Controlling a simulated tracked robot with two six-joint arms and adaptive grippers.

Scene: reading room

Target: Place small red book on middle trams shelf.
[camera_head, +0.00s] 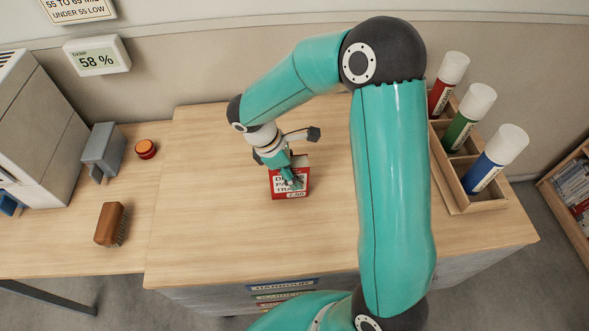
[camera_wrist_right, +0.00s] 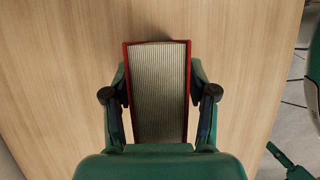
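The small red book (camera_head: 276,193) stands on the wooden desk top, its red and white cover with partly hidden lettering facing the front. In the right wrist view the book (camera_wrist_right: 158,95) shows pale page edges between two red covers. My right gripper (camera_head: 284,172) is down over it in the head view. In the wrist view its fingers (camera_wrist_right: 160,88) flank the book, close to both covers; whether they press on it I cannot tell. No shelf marked trams is readable.
A wooden rack (camera_head: 452,180) with red, green and blue tubes stands right of my arm. A brush (camera_head: 111,225), an orange-red round item (camera_head: 146,149) and a grey holder (camera_head: 103,150) lie left. Labelled strips (camera_head: 283,285) show below the desk's front edge. A bookcase (camera_head: 556,202) stands far right.

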